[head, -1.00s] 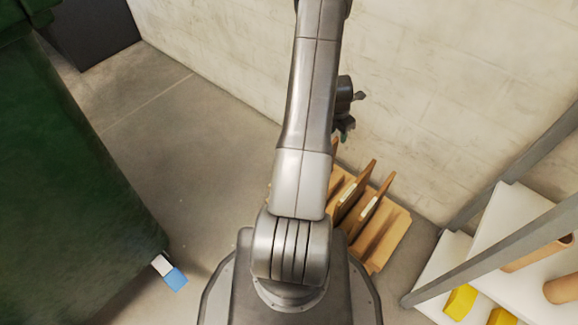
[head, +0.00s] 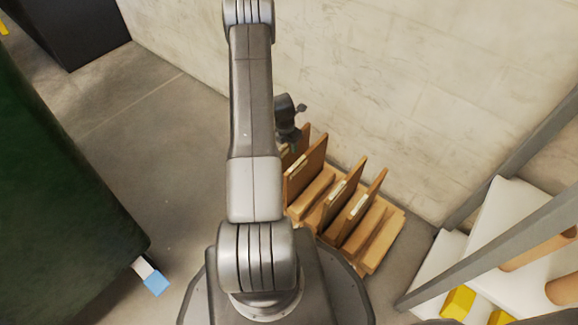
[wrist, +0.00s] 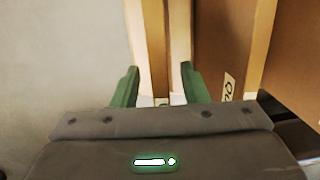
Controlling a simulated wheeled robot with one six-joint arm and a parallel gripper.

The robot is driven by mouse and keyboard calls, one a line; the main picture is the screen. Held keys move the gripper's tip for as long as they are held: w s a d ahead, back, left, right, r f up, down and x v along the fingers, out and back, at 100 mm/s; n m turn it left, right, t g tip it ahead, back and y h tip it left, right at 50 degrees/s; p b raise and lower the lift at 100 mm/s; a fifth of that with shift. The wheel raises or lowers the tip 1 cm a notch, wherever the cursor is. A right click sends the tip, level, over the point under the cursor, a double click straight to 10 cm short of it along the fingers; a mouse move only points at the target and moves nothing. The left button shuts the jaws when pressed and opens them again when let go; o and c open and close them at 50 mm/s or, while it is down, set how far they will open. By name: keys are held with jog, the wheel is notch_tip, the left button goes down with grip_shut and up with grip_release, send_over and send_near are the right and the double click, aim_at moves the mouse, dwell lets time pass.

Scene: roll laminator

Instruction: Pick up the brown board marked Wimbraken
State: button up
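Several brown boards stand upright in a wooden rack (head: 385,250) on the floor by the wall. Their pale labels are too small to read in the head view, so I cannot tell which is marked Wimbraken. My gripper (head: 291,140) is at the leftmost boards, partly behind my arm. In the wrist view my gripper (wrist: 158,84) is open, its green fingers on either side of the thin edge of one brown board (wrist: 155,45). A gap shows on both sides of that edge. Another board (wrist: 225,40) to the right carries a partly visible label.
The pale wall (head: 400,100) is close behind the rack. A shelf unit (head: 500,245) with yellow and brown items stands at the right. A large green container (head: 60,200) stands at the left. The floor between container and rack is clear.

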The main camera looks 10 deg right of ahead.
jog(key=shift+f, duration=0.5)
jog(key=shift+r, duration=0.1)
grip_shut()
